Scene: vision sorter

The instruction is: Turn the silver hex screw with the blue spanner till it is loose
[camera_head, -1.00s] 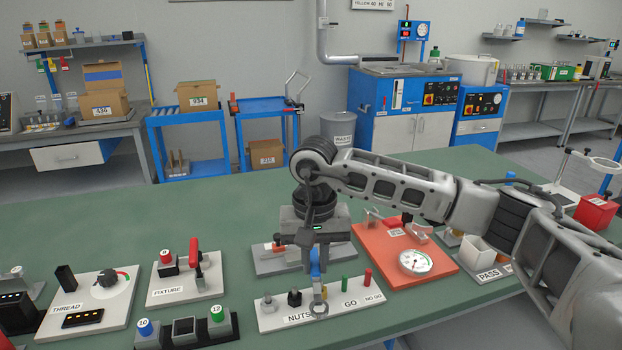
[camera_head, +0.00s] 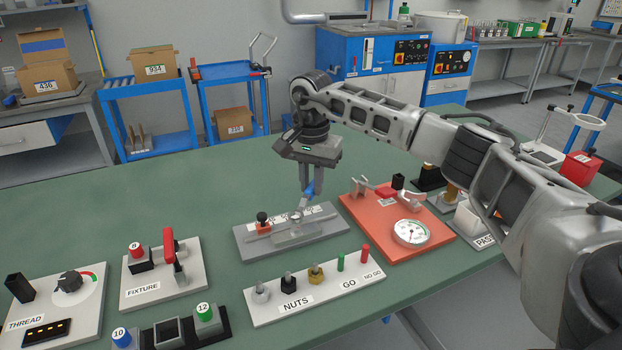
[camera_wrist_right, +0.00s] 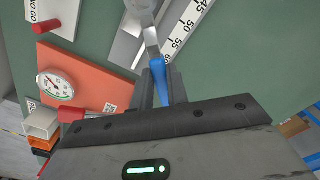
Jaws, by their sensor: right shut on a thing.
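My right gripper (camera_head: 307,192) is shut on the blue handle of the spanner (camera_head: 310,189), above the grey plate with the ruler (camera_head: 325,231). The spanner's silver head points down and lies over the plate's pale block; I cannot tell whether it touches. In the right wrist view the blue handle (camera_wrist_right: 158,80) sits between the fingers, and the head runs off the top edge. A silver hex piece (camera_head: 261,292) stands at the left end of the white NUTS board, apart from the spanner. I cannot make out a separate screw under the spanner head. My left gripper is out of view.
The red board with a dial (camera_head: 411,233) is close on the right of the plate. The white FIXTURE board (camera_head: 150,291) and THREAD board (camera_head: 85,318) are at the left. The green table (camera_head: 150,200) is clear behind the plate.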

